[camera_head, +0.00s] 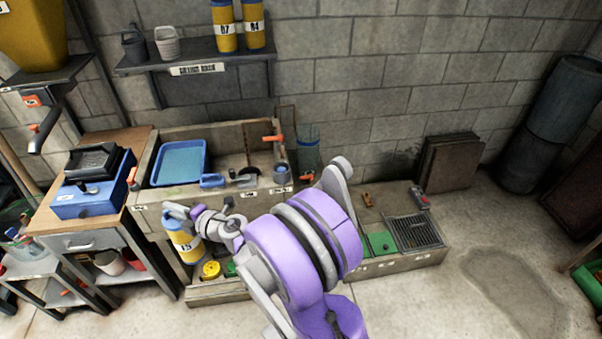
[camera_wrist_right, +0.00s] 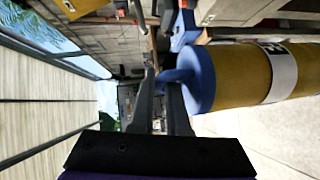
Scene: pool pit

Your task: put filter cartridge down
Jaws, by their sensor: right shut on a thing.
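The filter cartridge (camera_head: 186,248) is a yellow cylinder with a white label and a blue top. It hangs roughly upright in front of the stone sink, above or beside the low trough at its foot. I cannot tell whether its bottom touches anything. My right gripper (camera_head: 177,211) is at its top. In the right wrist view, the fingers (camera_wrist_right: 158,85) are shut on the blue knob of the cartridge (camera_wrist_right: 238,78), whose far end runs out of the picture. My purple right arm hides part of the floor and trough. My left gripper is not in view.
The stone sink (camera_head: 180,193) holds a blue tray (camera_head: 179,163). A wooden bench (camera_head: 80,216) with a blue box (camera_head: 92,196) stands left. The low trough (camera_head: 215,292) holds a yellow round item (camera_head: 211,269). Two similar cartridges (camera_head: 225,28) stand on the shelf (camera_head: 195,52). Floor is open front right.

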